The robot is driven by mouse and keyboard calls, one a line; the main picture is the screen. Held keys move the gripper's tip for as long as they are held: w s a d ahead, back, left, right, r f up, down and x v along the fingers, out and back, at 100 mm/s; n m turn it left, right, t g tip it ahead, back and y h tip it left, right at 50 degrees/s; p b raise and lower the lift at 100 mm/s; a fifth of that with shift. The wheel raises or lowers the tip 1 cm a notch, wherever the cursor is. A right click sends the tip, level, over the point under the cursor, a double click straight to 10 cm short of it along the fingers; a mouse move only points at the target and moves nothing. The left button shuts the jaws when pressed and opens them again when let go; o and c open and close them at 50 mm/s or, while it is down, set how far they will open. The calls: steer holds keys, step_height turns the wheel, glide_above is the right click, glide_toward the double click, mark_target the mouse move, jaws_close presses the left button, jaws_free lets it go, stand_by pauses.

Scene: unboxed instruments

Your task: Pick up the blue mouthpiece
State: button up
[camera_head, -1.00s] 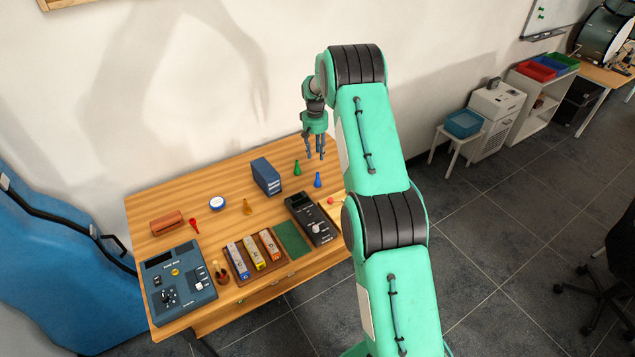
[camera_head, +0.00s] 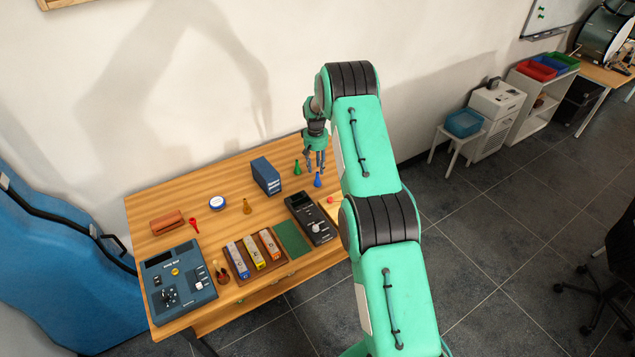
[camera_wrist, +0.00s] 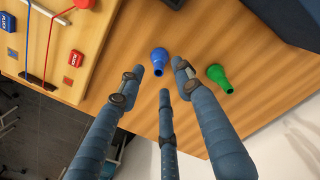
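The blue mouthpiece (camera_head: 318,180) stands on the wooden table near its right end. In the wrist view the blue mouthpiece (camera_wrist: 159,61) shows just beyond and between my fingertips, with no finger seen touching it. My gripper (camera_head: 315,163) points down right above it; in the wrist view my gripper (camera_wrist: 161,82) has its three fingers spread open and empty. A green mouthpiece (camera_head: 297,168) stands close by, to the left in the head view; it also shows in the wrist view (camera_wrist: 219,77).
A blue box (camera_head: 266,176) stands left of the green mouthpiece. A black device (camera_head: 312,219) lies nearer the front, with a light wooden board (camera_head: 333,208) beside it. An amber mouthpiece (camera_head: 247,205) and a red one (camera_head: 194,224) stand farther left. The wall is close behind.

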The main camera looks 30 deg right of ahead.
mark_target(317, 173)
steer(key=shift+f, duration=0.1)
stand_by(0.3)
steer(key=shift+d+f, duration=0.2)
steer(key=shift+f, duration=2.3)
jaws_close()
